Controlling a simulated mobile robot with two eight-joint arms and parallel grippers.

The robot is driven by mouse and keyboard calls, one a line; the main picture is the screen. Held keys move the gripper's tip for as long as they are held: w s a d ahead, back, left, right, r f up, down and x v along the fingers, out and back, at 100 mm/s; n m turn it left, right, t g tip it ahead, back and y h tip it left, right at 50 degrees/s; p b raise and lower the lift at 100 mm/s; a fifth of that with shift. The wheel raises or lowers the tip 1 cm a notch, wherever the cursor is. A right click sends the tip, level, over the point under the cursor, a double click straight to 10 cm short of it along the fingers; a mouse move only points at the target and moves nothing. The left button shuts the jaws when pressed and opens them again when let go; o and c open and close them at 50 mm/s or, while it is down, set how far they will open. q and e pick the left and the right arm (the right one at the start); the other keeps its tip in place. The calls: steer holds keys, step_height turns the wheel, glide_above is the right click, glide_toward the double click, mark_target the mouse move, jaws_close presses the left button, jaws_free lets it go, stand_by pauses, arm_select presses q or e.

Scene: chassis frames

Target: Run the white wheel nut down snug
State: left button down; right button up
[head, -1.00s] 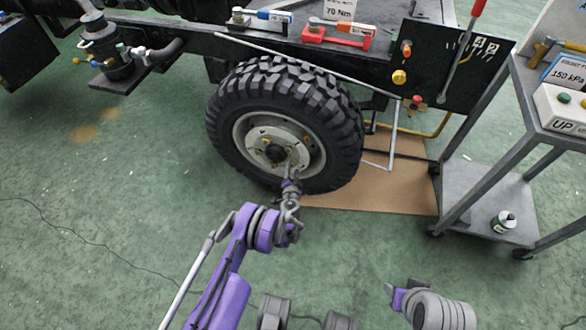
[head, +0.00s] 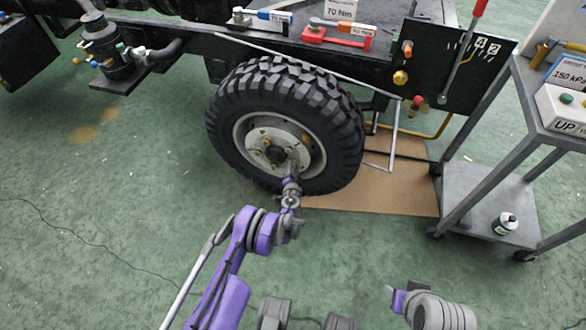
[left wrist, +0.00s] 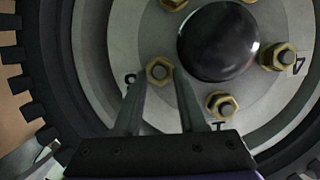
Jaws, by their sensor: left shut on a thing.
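My left gripper (head: 292,168) reaches the lower part of the wheel (head: 285,125) from the front. In the left wrist view its two fingers (left wrist: 159,84) stand on either side of one hex wheel nut (left wrist: 159,70) and are shut on it. This nut sits on its stud and looks paler and duller than the other brass-coloured nuts (left wrist: 278,57); a clear white does not show. Whether it touches the wheel face is unclear. Part of my right arm (head: 440,310) shows at the bottom; its jaws cannot be made out.
The dark round hub cap (left wrist: 218,42) is close to the right of the fingers. A grey trolley (head: 490,205) stands at the right, with a control box (head: 568,112) on top. Torque tools (head: 335,36) lie on the chassis above the tyre. The green floor is open at left.

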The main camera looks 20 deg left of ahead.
arm_select(q)
steer(key=shift+d+f+m+t+y+b, duration=0.15)
steer(key=shift+f+m+t+y+b, duration=0.25)
steer(key=shift+m+b, duration=0.65)
steer(key=shift+m+y+b, duration=0.3)
steer(key=shift+m+b, duration=0.3)
steer(key=shift+m, duration=0.25)
steer(key=shift+m+t, duration=0.3)
steer(key=shift+r, duration=0.1)
steer(key=c, duration=0.8)
jaws_free()
steer(key=shift+o, duration=0.2)
